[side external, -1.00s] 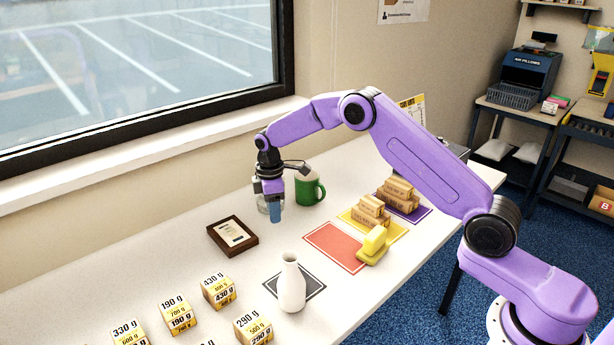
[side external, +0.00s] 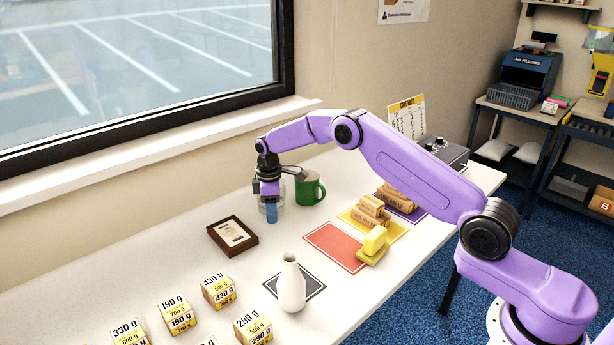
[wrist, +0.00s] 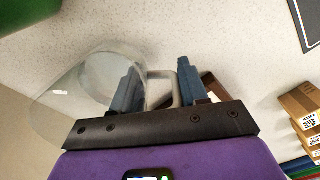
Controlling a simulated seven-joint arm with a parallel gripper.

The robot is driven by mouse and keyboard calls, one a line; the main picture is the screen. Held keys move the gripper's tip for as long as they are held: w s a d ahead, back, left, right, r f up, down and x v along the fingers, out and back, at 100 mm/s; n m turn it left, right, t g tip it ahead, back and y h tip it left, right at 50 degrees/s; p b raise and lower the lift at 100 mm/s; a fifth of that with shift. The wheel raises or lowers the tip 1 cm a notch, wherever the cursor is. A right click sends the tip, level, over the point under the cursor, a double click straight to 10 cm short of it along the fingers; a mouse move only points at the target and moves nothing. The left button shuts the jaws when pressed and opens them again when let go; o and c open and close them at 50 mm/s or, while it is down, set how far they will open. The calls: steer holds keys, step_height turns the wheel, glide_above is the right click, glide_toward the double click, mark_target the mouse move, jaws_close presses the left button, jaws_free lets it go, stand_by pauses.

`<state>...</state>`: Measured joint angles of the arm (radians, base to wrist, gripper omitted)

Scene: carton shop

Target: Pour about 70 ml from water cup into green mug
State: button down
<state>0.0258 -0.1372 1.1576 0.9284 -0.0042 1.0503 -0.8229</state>
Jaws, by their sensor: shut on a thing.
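The water cup (wrist: 72,88) is a clear vessel with a handle. My gripper (wrist: 160,88) has its blue fingers shut on the handle, with the cup body to the left in the wrist view. In the side view my gripper (side external: 270,212) points down over the table, and the cup (side external: 280,209) shows faintly beside the fingers. The cup looks about upright; I cannot tell whether it touches the table or its water level. The green mug (side external: 307,189) stands upright just right of the cup and shows at the wrist view's top-left corner (wrist: 14,12). Its inside is hidden.
A framed plaque (side external: 233,235) lies left of my gripper. A white vase (side external: 291,284) stands on a dark mat in front. A red mat (side external: 335,246), a yellow stapler-like object (side external: 373,245) and stacked cartons (side external: 371,211) lie to the right. Several weight-marked boxes (side external: 219,290) sit front left.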

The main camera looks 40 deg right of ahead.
steer(key=shift+d+r+t+y, duration=0.15)
steer(key=shift+d+r+y, duration=0.5)
steer(key=shift+y, duration=0.25)
steer(key=shift+d+r+t+y, duration=0.15)
steer(key=shift+d+r+y, duration=0.25)
steer(key=shift+r+y, duration=0.4)
steer(key=d+r+y, duration=0.3)
steer(key=r+y, duration=0.4)
steer(key=shift+s+d+t+y, duration=0.25)
steer(key=shift+t+y, duration=0.15)
steer(key=shift+d+r+y, duration=0.2)
steer(key=shift+r+y, duration=0.15)
steer(key=shift+y, duration=0.15)
steer(key=shift+s+d+f+y, duration=0.1)
steer(key=shift+d+f+y, duration=0.05)
steer(key=shift+d+y, duration=0.55)
steer(key=shift+d+r+y, duration=0.4)
steer(key=shift+d+y, duration=0.05)
steer(key=shift+y, duration=0.45)
stand_by(0.8)
